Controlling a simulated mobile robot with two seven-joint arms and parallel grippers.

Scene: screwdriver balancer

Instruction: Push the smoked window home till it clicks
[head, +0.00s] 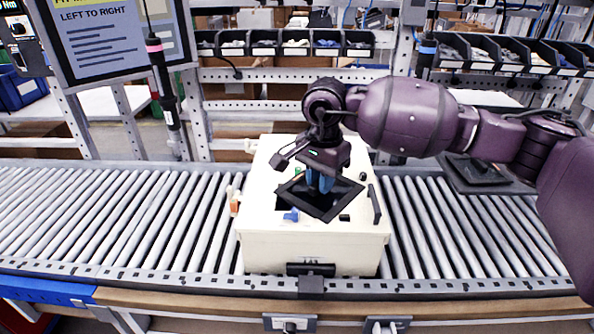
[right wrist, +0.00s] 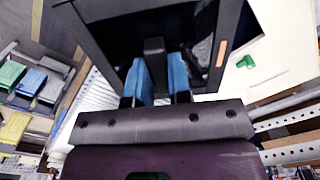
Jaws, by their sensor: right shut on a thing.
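The smoked window (head: 330,208) is a dark square pane in a black frame, above the top of the cream box (head: 315,250). It looks turned relative to the box and covers part of the dark opening there. My right gripper (head: 320,182) is over it with blue fingertips. In the right wrist view the gripper (right wrist: 160,82) is shut on the window's black upright tab (right wrist: 154,55), and the window frame (right wrist: 228,35) carries an orange mark. I cannot tell whether the frame touches the box. My left gripper is out of view.
The box stands on a roller conveyor (head: 110,220), with bare rollers on both sides. Small blue (head: 291,215) and green parts sit on its top. A screwdriver (head: 165,85) hangs at the left. Part bins (head: 285,42) line the back. A dark tray (head: 480,172) is at the right.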

